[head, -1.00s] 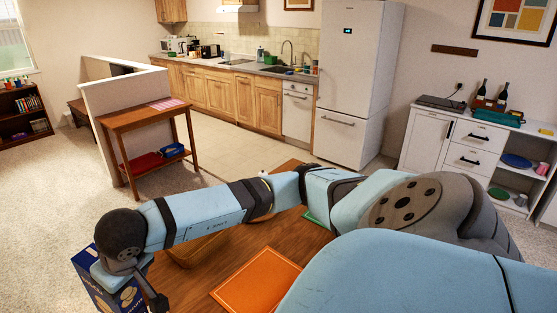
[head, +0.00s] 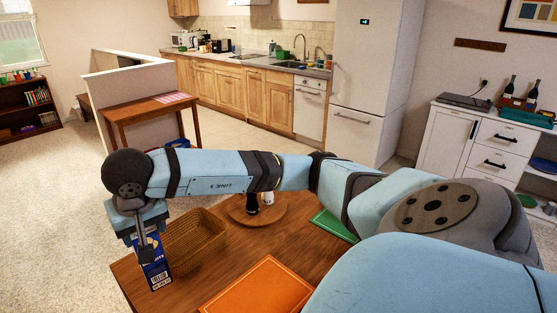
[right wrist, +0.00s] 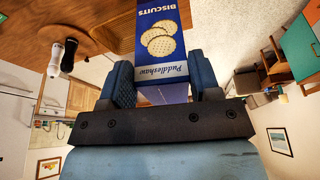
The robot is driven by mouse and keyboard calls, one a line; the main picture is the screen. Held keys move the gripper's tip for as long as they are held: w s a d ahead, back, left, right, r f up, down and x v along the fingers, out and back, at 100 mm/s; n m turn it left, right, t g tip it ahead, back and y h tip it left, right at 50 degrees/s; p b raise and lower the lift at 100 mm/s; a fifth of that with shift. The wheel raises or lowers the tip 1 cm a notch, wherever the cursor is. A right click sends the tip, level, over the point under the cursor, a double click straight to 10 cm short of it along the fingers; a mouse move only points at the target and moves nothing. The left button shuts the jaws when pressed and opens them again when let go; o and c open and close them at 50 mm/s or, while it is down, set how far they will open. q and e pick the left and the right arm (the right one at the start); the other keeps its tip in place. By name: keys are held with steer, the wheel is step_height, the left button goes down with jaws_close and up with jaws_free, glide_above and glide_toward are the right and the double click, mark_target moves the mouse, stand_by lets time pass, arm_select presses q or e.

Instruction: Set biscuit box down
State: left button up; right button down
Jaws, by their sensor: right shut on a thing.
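The biscuit box (head: 155,265) is dark blue, with a barcode on the side facing me. It is upright over the left edge area of the wooden table (head: 185,292), beside the basket. I cannot tell whether its bottom touches the tabletop. My right gripper (head: 143,240) is shut on the upper end of the box and hides part of it. In the right wrist view the box (right wrist: 160,40) sits between both fingers, showing biscuit pictures and lettering. My left gripper is not in view.
A wicker basket (head: 196,243) stands just right of the box. An orange board (head: 262,290) lies at the table's front. A round wooden tray (head: 272,215) holds a dark and a white shaker. A green board (head: 335,226) lies farther right, partly behind my arm.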

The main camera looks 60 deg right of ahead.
mark_target(172, 280)
steer(key=b, duration=0.1)
steer(key=d+m+b, duration=0.2)
steer(key=shift+w+d+f+g+h+b, duration=0.2)
steer(key=shift+w+f+g+h+b, duration=0.1)
steer(key=shift+f, duration=0.1)
steer(key=shift+d+r+m, duration=0.25)
steer(key=shift+m, duration=0.15)
step_height(172, 280, down, 19)
steer(key=shift+f, duration=0.5)
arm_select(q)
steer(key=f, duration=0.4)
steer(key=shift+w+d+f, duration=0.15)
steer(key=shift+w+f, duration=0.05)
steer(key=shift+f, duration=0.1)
